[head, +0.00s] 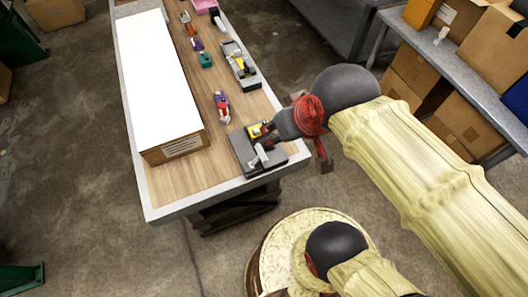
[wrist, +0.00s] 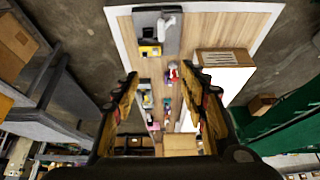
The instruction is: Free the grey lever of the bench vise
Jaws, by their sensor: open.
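The bench vise (head: 245,156) is a dark grey block at the near right corner of the wooden workbench. Its light grey lever (head: 261,153) sticks up at the near side, and a yellow part (head: 257,129) lies behind it. In the wrist view, the vise (wrist: 146,28) is at the top, with the lever (wrist: 166,25) at its right and the yellow part (wrist: 150,50) below. My gripper (wrist: 160,73) is open, its fingers spread with nothing between them. In the head view its end is beside the vise on the right; the fingers are hard to make out. It appears apart from the lever.
A long box with a white top (head: 160,75) fills the bench's left side. Behind the vise lie a small red and purple item (head: 222,106), a grey device with yellow (head: 239,66) and several small things. A shelf with cardboard boxes (head: 480,60) stands right.

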